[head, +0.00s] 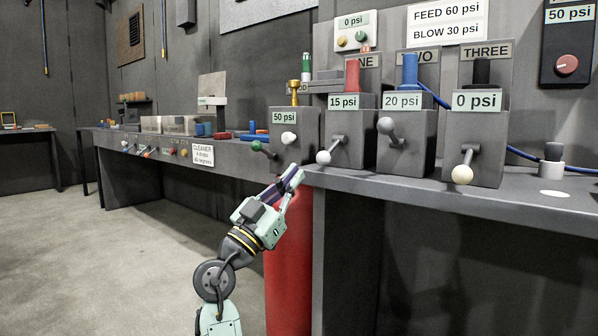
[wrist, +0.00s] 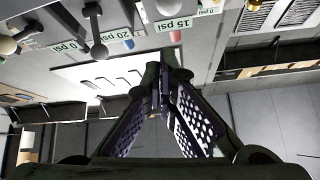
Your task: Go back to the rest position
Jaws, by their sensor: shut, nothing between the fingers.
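My gripper (head: 291,176) is in the middle of the head view, below and in front of the bench edge, with its fingers pointing up and to the right. Its fingers are together and empty. In the wrist view the two fingers of my gripper (wrist: 163,88) meet at the tips with nothing between them. The nearest fittings are the lever with a white knob (head: 288,138) under the 50 psi label and the 15 psi box (head: 349,125) with its grey lever. My gripper appears apart from them, though the exact gap is hard to tell.
The 20 psi box (head: 407,130) and 0 psi box (head: 478,135) stand further right on the bench (head: 400,187), levers projecting forward. A red cylinder (head: 288,265) stands under the bench behind my gripper. A long bench (head: 225,160) runs left. The floor (head: 100,260) at left is clear.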

